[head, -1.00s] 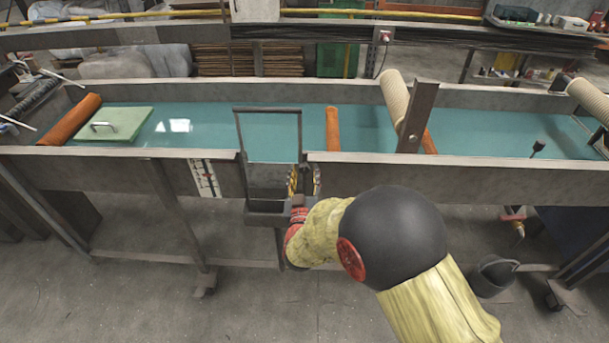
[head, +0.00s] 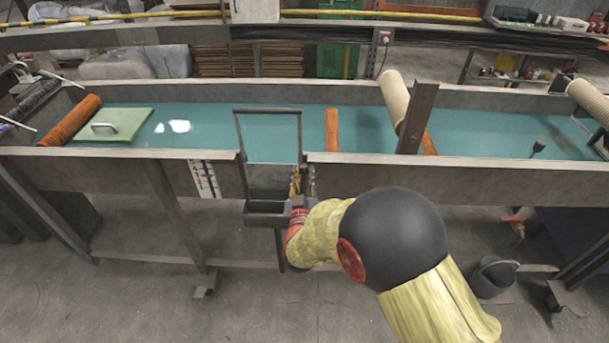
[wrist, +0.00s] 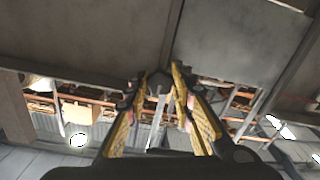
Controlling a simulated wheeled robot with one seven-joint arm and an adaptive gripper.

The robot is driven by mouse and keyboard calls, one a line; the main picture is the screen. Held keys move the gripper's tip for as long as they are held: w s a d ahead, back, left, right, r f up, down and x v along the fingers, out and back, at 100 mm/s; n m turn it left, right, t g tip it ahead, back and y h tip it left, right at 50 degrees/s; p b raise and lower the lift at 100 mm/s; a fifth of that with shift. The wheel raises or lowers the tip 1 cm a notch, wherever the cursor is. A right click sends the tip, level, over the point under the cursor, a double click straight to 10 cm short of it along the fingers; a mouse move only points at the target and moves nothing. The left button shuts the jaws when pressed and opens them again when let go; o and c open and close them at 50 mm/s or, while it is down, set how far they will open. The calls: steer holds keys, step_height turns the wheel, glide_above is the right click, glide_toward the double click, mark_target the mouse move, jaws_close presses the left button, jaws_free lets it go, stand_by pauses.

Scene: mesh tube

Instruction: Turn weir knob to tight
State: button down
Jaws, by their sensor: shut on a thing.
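The weir (head: 268,108) is a thin dark upright frame set in the near wall of the water channel, with a dark open box (head: 267,212) below it. My gripper (head: 302,180) is at the right side of the weir, just outside the channel's near wall. In the wrist view, my gripper (wrist: 160,80) has its two yellow-and-black fingers closed around a small dark knob (wrist: 157,84). The fingers hide part of the knob. In the head view, the fingers and weir frame hide the knob, and I cannot read its setting.
The steel channel wall (head: 400,172) runs along the front. Orange rollers (head: 332,130), a green lid with a handle (head: 125,123) and a leaning beige tube (head: 393,100) sit along the channel. A black bucket (head: 494,278) stands on the floor at right. Floor at front left is clear.

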steer(key=shift+m, duration=0.3)
steer(key=m, duration=0.5)
steer(key=shift+a, duration=0.15)
steer(key=m, duration=0.6)
steer(key=shift+m, duration=0.3)
steer(key=c, duration=1.6)
jaws_free()
steer(key=shift+o, duration=0.5)
steer(key=s, duration=1.2)
steer(key=shift+a, duration=0.25)
